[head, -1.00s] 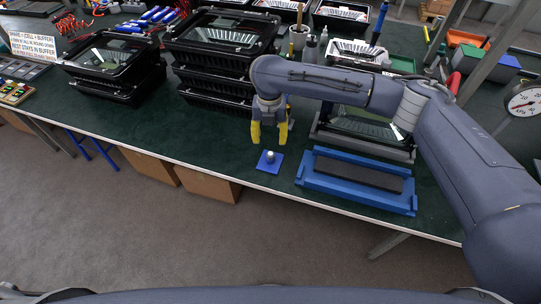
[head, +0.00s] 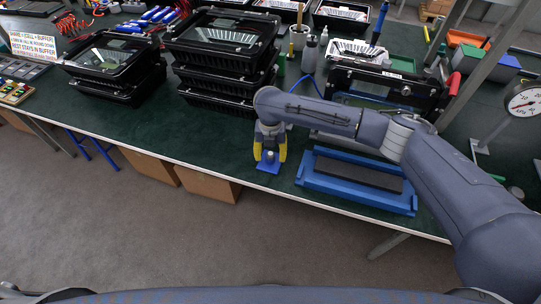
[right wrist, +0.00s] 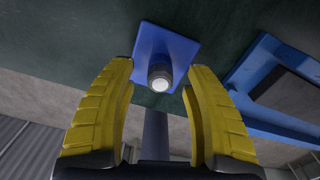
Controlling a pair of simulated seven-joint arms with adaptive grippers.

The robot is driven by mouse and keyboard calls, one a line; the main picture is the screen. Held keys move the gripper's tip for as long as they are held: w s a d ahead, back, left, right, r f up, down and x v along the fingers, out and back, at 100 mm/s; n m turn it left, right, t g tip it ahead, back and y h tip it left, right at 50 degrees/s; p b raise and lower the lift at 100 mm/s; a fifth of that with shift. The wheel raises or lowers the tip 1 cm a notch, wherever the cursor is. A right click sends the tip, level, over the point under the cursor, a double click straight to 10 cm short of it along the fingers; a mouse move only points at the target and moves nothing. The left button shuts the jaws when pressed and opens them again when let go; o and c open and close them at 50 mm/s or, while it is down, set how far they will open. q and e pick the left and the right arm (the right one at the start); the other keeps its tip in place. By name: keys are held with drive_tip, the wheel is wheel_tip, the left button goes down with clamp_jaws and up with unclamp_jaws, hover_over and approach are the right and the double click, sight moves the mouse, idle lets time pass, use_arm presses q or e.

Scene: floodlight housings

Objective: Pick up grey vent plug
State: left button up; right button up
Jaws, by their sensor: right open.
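The grey vent plug (head: 270,155) stands upright on a small blue square base (head: 267,168) near the table's front edge. In the right wrist view the plug (right wrist: 160,78) shows its pale round top, with the blue base (right wrist: 168,45) behind it. My right gripper (head: 270,153) is low over the base, with its yellow fingers on either side of the plug. In the right wrist view the fingers of the right gripper (right wrist: 161,70) are apart, with visible gaps beside the plug. My left gripper is not in view.
A blue tray with a dark pad (head: 358,174) lies just right of the base. Stacked black floodlight housings (head: 222,60) stand behind the gripper. Another black housing (head: 405,92) stands tilted behind my right arm. The table's front edge is close; left of the base is clear.

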drive_tip(key=shift+f, duration=0.1)
drive_tip(key=shift+c, duration=0.2)
clamp_jaws()
